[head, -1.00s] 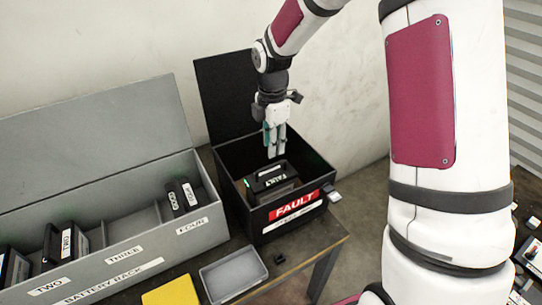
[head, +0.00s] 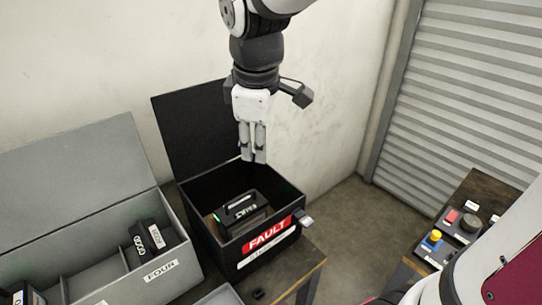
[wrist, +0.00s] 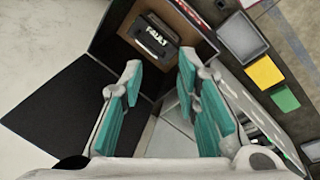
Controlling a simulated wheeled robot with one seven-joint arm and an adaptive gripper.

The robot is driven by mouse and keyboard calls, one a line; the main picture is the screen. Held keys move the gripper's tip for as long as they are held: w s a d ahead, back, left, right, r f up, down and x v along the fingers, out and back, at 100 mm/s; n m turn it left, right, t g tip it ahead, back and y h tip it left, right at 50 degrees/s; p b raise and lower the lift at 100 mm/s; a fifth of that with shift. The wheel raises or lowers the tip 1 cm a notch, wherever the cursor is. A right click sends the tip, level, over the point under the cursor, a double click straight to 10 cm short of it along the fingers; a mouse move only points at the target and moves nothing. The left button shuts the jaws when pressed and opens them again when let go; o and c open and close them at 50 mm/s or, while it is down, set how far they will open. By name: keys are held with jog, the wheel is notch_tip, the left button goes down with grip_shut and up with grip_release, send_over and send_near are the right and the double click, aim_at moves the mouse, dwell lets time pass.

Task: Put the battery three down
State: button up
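My gripper (head: 253,158) hangs above the open box, clear of the battery. In the wrist view, its teal-padded fingers (wrist: 158,72) are spread with nothing between them. The grey battery rack (head: 190,268) stands left of the box, with a battery (head: 150,238) in its "FOUR" slot.
The box's black lid (head: 200,125) stands open behind it. A grey tray (wrist: 240,35), a yellow pad (wrist: 264,72) and a green pad (wrist: 285,99) lie on the table. A control panel (head: 452,235) with buttons stands at the right. Bare floor (head: 350,225) lies between.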

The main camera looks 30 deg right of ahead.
jog(key=s+r+m+t+y, duration=0.1)
jog(key=s+r+m+t, duration=0.1)
jog(key=s+m, duration=0.8)
jog(key=s, duration=0.3)
jog(key=shift+s+r+t, duration=0.3)
jog(key=shift+s+t, duration=0.05)
jog(key=shift+t, duration=0.05)
jog(key=shift+a, duration=0.1)
jog(key=shift+c, duration=0.3)
